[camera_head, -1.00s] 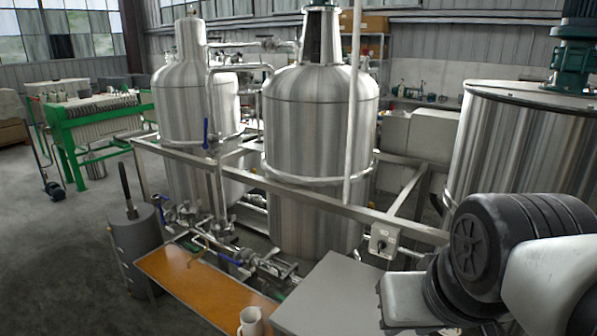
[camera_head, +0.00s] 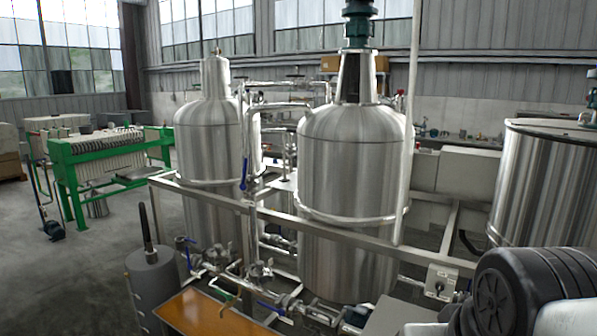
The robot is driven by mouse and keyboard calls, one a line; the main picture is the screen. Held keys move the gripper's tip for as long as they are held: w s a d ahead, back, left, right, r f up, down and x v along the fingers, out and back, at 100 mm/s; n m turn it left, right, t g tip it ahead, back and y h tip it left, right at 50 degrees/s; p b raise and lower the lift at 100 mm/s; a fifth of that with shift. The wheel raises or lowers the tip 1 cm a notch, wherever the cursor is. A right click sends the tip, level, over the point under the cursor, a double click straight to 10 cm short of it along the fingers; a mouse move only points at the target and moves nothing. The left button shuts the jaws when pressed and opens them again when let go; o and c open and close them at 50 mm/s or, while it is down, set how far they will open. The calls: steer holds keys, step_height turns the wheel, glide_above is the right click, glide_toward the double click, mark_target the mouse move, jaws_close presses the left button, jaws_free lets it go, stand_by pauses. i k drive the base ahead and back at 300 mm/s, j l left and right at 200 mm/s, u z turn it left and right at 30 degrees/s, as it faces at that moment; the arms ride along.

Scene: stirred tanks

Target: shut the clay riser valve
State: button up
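A blue valve lever (camera_head: 244,171) hangs upright along a vertical steel riser pipe between the two closed tanks, the left tank (camera_head: 213,140) and the middle tank (camera_head: 352,165). More blue-handled valves sit low on the pipework: one lever (camera_head: 187,256) at the left and one lever (camera_head: 270,307) near the orange board. No label shows that tells which is the clay riser valve. My gripper is not in view. Only dark and white parts of my arm show at the lower right, well apart from the riser lever.
A steel frame rail (camera_head: 300,222) runs in front of the tanks. A grey cylinder (camera_head: 155,285) with an upright rod, an orange board (camera_head: 212,318) and a switch box (camera_head: 441,281) stand nearer. A green filter press (camera_head: 105,165) stands left, with open floor before it.

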mark_target(243, 185)
steer(key=i+j+z, duration=0.1)
steer(key=j, duration=0.45)
steer(key=j+z, duration=0.1)
steer(key=j, duration=0.45)
steer(key=i+j+z, duration=0.1)
steer(key=j, duration=0.3)
steer(key=i+j+z, duration=0.1)
steer(key=j, duration=0.35)
steer(key=i+j+z, duration=0.1)
steer(key=j, duration=0.35)
steer(key=i+j, duration=0.2)
steer(key=j, duration=0.25)
steer(key=i+j+z, duration=0.15)
steer(key=j, duration=0.3)
steer(key=i+j, duration=0.2)
steer(key=j, duration=0.15)
steer(key=i+j+z, duration=0.15)
steer(key=i+j, duration=0.2)
steer(key=j, duration=0.3)
steer(key=i+j+z, duration=0.1)
steer(key=j, duration=0.25)
steer(key=i, duration=0.1)
